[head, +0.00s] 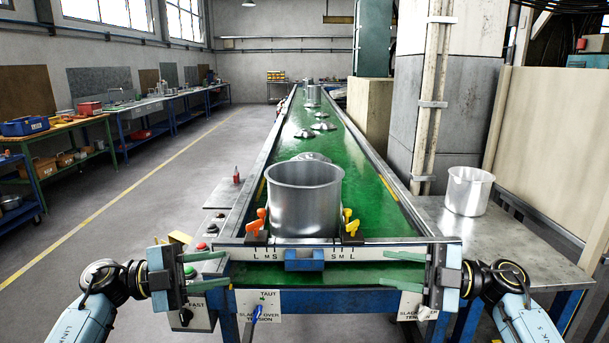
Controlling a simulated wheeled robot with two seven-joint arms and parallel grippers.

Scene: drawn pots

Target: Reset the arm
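My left gripper (229,269) is at the lower left of the head view, in front of the near end of the conveyor. Its two green fingers are apart and nothing is between them. My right gripper (384,270) is at the lower right, roughly level with the left one. Its green fingers are also apart and empty. A large silver pot (304,203) stands upright at the near end of the green conveyor belt (377,217), beyond and between both grippers. Neither gripper touches it.
Orange clamps (256,222) and yellow clamps (350,222) flank the pot's base. Several lids (304,133) and another pot (313,94) sit farther along the belt. A smaller silver pot (468,191) stands on the metal side table (508,242) at right. Open floor lies left.

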